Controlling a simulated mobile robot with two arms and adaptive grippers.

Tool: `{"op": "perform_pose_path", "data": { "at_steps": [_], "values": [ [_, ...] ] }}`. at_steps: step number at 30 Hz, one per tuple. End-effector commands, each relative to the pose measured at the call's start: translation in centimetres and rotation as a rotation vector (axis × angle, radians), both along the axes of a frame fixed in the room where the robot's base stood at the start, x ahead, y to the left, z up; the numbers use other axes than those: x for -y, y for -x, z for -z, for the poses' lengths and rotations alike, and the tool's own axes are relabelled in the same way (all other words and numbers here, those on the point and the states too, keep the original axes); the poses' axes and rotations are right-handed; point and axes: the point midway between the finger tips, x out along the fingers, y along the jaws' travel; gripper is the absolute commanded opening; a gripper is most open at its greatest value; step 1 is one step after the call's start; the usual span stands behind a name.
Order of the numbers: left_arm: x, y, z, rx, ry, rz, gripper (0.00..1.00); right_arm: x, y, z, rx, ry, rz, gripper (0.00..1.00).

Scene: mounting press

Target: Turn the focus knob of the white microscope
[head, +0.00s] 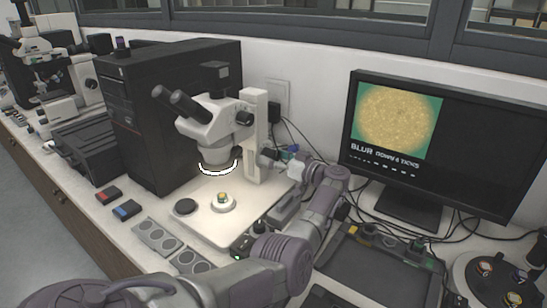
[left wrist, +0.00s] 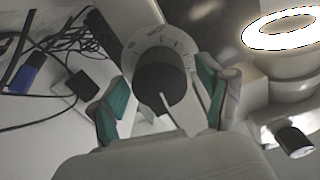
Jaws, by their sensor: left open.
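The white microscope (head: 215,125) stands on its pale base, its ring light lit above a small sample on the stage (head: 222,202). Its dark focus knob (head: 268,157) is on the right side of the column. In the left wrist view the knob (left wrist: 160,88) is a black cylinder with a white pointer line, in front of a white dial (left wrist: 165,45) with tick marks. My left gripper (head: 286,156) reaches in from the right of the knob. In the left wrist view its teal-padded fingers (left wrist: 160,98) are open on either side of the knob, with visible gaps. My right gripper is not in view.
A monitor (head: 440,140) at the right shows a yellowish image and the text "BLUR DOWN 4 TICKS". A black computer tower (head: 165,115) stands left of the microscope. Cables lie behind my gripper. A dark tray (head: 385,265) lies in front of the monitor.

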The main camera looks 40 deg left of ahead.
Motion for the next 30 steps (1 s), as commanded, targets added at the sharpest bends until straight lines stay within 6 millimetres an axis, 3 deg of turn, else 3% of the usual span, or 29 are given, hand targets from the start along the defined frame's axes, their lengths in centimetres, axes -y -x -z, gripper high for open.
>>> {"op": "perform_pose_path", "data": {
  "at_steps": [3, 13, 22, 30],
  "values": [
    [0.0, 0.0, 0.0, 0.000, 0.000, 0.000, 0.74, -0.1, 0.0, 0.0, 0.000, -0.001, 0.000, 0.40],
    [0.0, 0.0, 0.0, 0.000, 0.000, 0.000, 0.20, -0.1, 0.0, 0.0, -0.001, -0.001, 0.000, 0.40],
    [0.0, 0.0, 0.0, 0.039, -0.005, 0.000, 0.18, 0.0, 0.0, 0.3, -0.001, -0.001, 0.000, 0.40],
    [0.1, 0.0, 0.2, 0.199, -0.021, 0.001, 0.18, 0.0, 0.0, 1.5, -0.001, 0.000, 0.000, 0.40]
  ]
}}
